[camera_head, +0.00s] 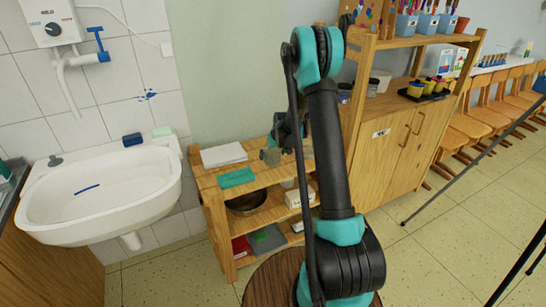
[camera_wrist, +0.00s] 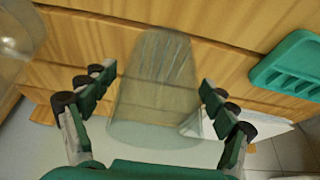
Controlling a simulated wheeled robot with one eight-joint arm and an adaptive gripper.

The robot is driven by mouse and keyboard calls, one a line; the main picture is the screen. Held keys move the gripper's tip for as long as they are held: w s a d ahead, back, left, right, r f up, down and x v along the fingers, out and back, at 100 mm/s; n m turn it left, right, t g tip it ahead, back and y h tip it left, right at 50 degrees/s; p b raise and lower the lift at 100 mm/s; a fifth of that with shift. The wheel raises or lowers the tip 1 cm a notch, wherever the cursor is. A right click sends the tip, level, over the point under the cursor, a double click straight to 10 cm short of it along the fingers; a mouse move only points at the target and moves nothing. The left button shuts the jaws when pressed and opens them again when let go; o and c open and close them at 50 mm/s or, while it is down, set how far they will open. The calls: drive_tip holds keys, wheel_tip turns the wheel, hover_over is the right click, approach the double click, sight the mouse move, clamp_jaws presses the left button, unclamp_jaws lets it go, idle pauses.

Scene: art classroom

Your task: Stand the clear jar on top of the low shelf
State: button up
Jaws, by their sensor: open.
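The clear jar (camera_wrist: 155,85) is in the middle of the wrist view, between the two spread fingers of my gripper (camera_wrist: 152,110), with a visible gap on each side. In the head view, the jar (camera_head: 271,156) shows as a small greyish shape over the top of the low wooden shelf (camera_head: 268,177), and it looks upright on that top. My gripper (camera_head: 287,135) is open, just above and around the jar, and partly hidden by my arm.
A teal ribbed tray (camera_head: 236,178) and a white paper stack (camera_head: 223,154) lie on the shelf top, left of the jar. A bowl (camera_head: 246,203) sits on the level below. A sink (camera_head: 100,195) stands left, a taller cabinet (camera_head: 385,150) right.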

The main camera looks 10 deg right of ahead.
drive_tip(key=v, duration=1.2)
drive_tip(key=s+d+r+m, duration=0.1)
drive_tip(key=s+r, duration=0.1)
drive_tip(key=s, duration=0.8)
drive_tip(key=s+r+m, duration=0.1)
drive_tip(key=s+r, duration=0.2)
drive_tip(key=s, duration=0.7)
drive_tip(key=s+f, duration=0.1)
drive_tip(key=s, duration=0.7)
drive_tip(key=s+d+f+m+h, duration=0.1)
drive_tip(key=s+f, duration=0.1)
drive_tip(key=s, duration=0.7)
drive_tip(key=shift+s+d+f+m, duration=0.2)
drive_tip(key=shift+d+f+m, duration=0.1)
drive_tip(key=shift+d, duration=0.05)
